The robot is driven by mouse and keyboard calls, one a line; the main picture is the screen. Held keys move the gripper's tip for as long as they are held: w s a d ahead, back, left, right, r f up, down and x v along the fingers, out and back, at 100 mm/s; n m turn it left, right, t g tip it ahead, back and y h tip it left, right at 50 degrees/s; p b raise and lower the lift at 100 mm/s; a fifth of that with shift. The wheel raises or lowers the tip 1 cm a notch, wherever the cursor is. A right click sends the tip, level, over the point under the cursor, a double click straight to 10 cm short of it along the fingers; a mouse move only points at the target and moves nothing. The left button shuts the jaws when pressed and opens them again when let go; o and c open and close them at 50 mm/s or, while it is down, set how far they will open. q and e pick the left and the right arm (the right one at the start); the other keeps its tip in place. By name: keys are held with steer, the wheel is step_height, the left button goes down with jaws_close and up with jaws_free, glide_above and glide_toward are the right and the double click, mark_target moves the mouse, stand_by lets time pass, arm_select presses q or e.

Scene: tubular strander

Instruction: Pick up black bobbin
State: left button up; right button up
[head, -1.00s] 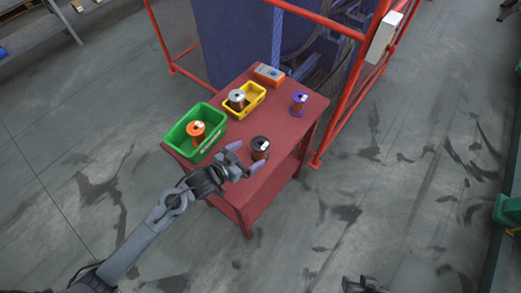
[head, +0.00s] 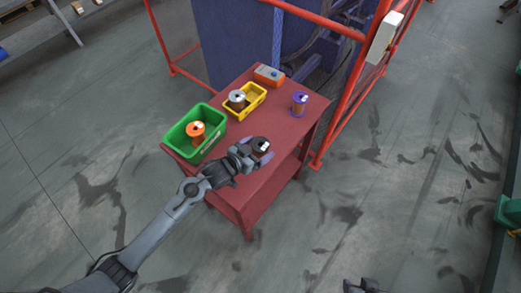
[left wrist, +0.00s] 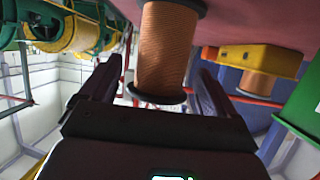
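The black bobbin (head: 261,144), copper wire between black flanges, stands on the red table near its front edge, partly hidden by my left gripper. In the left wrist view the bobbin (left wrist: 167,48) appears inverted, between the two fingers. My left gripper (head: 262,157) is open around it. Gaps show beside the bobbin, and it still stands at the table surface (left wrist: 235,22). My right gripper (head: 362,286) is at the bottom edge of the head view, away from the table; its fingers are not clear.
A green bin (head: 175,139) holds an orange bobbin (head: 196,131). A yellow bin (head: 259,101) holds a grey-white bobbin (head: 237,98). A purple bobbin (head: 299,104) stands at the right. An orange-and-grey box (head: 269,75) lies at the back. Red fence rails (head: 345,105) stand beside the table.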

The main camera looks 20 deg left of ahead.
arm_select(q)
steer(key=c, duration=1.2)
steer(key=shift+r, duration=0.1)
steer(key=shift+c, duration=0.4)
steer(key=shift+r, duration=0.1)
